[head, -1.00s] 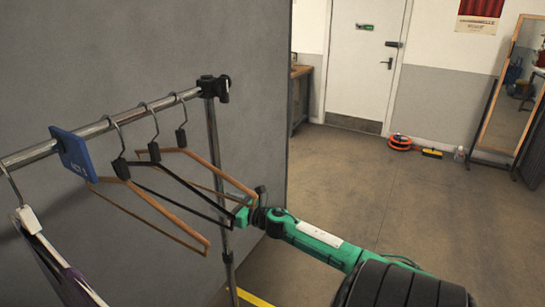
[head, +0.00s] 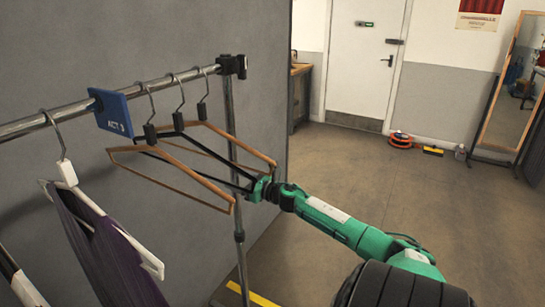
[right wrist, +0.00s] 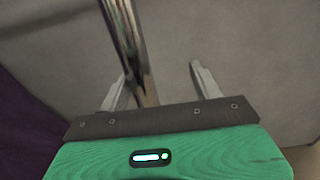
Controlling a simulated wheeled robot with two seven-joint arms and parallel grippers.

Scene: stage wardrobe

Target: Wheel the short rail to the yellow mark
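The short rail (head: 150,86) is a chrome bar on an upright post (head: 238,222), with a black corner joint at its far end. It carries wooden and black hangers, a blue "ACT 3" tag (head: 113,114) and a purple garment on a white hanger. A yellow mark (head: 262,300) shows on the floor at the bottom, partly cut off. My right gripper (head: 262,188) is at the post beside the hangers. In the right wrist view its fingers (right wrist: 160,88) are apart, with the chrome post (right wrist: 127,45) between them, nearer the left finger. My left gripper is not in view.
A grey wall panel (head: 200,40) stands close behind the rail. Open floor (head: 420,220) lies to the right. At the back are a white door (head: 365,70), an orange cable reel (head: 400,140) and a leaning mirror (head: 515,85).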

